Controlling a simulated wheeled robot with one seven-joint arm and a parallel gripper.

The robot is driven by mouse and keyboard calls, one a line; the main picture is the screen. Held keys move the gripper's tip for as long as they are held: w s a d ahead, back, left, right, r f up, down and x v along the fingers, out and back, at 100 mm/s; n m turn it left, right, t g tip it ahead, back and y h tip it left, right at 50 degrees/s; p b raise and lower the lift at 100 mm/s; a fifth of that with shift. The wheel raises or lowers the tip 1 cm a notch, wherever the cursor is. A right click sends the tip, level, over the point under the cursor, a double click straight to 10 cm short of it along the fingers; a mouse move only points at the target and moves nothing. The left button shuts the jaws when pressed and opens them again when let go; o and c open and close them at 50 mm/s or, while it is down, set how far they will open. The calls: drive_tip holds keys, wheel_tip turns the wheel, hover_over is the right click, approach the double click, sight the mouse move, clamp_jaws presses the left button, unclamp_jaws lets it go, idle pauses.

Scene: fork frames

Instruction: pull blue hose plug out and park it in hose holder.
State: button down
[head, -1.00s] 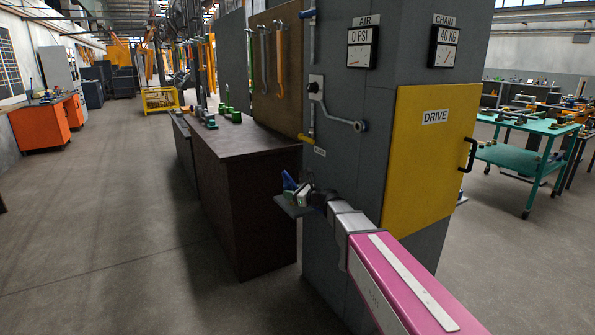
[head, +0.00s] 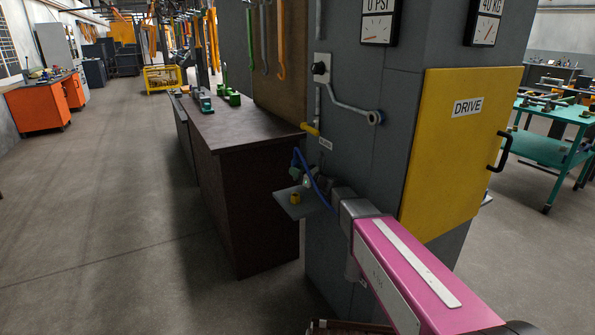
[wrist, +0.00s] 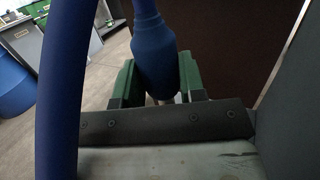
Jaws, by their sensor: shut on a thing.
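The blue hose plug (wrist: 155,58) stands between the green fingers of my gripper (wrist: 157,80) in the wrist view, and the fingers are shut on it. The blue hose (wrist: 62,90) runs up the left side of that view. In the head view my gripper (head: 307,182) is small and partly hidden by my wrist, and the hose (head: 311,168) loops above it. It is over or beside a small grey shelf (head: 312,210) on the column. A yellow fitting (head: 295,198) is on the shelf. I cannot tell which part is the hose holder.
A dark bench (head: 255,200) stands left of the shelf. The floor further left is clear.

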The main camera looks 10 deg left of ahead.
drive_tip(key=shift+f, duration=2.9)
drive_tip(key=shift+f, duration=2.05)
drive_tip(key=c, duration=0.6)
unclamp_jaws()
